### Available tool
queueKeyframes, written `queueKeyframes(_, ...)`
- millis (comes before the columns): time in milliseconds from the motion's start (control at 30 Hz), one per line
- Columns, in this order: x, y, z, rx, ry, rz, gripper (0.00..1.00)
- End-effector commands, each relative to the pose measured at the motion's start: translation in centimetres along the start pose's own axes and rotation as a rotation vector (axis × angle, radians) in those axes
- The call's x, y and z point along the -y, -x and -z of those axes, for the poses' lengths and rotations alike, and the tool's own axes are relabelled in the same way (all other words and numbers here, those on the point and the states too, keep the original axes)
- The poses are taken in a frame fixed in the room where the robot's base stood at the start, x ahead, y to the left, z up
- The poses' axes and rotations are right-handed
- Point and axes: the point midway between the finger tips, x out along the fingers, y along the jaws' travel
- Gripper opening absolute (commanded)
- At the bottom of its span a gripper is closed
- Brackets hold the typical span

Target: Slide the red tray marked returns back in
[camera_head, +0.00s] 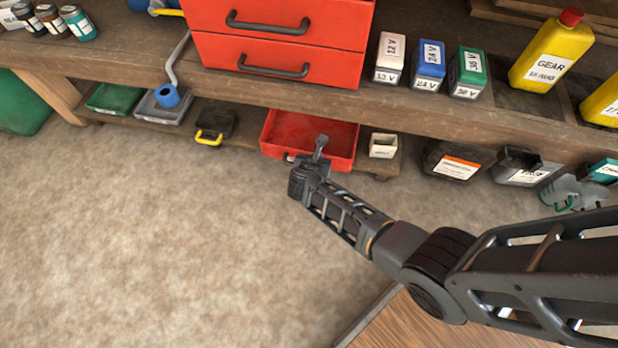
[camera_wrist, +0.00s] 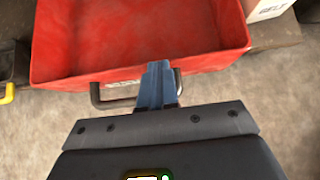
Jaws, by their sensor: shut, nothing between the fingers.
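The red tray (camera_head: 334,133) is on the low shelf under the workbench in the head view, its front standing out past the shelf edge. It looks empty inside. In the wrist view the red tray (camera_wrist: 215,60) fills the upper middle, with a dark bar handle on its front and a label partly hidden behind my fingers. My gripper (camera_head: 320,146) is at the tray's front wall, by the handle. In the wrist view my gripper (camera_wrist: 160,70) is shut with nothing between the fingers, its tips overlapping the front rim; I cannot tell whether they touch it.
A small white box (camera_head: 383,145) stands close right of the tray, and a black bin with a yellow handle (camera_head: 215,123) stands to its left. The low shelf (camera_head: 180,129) and the workbench edge (camera_head: 350,92) run above and behind. The floor (camera_head: 150,240) in front is clear.

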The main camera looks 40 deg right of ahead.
Motion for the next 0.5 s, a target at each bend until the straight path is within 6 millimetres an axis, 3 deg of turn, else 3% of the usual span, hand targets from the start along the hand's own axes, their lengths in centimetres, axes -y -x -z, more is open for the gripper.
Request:
queueKeyframes(200,0.0,-2.9,-2.5,0.0,-0.002,0.002,0.0)
queueKeyframes(500,0.0,-4.0,-3.6,0.001,-0.001,-0.001,0.0)
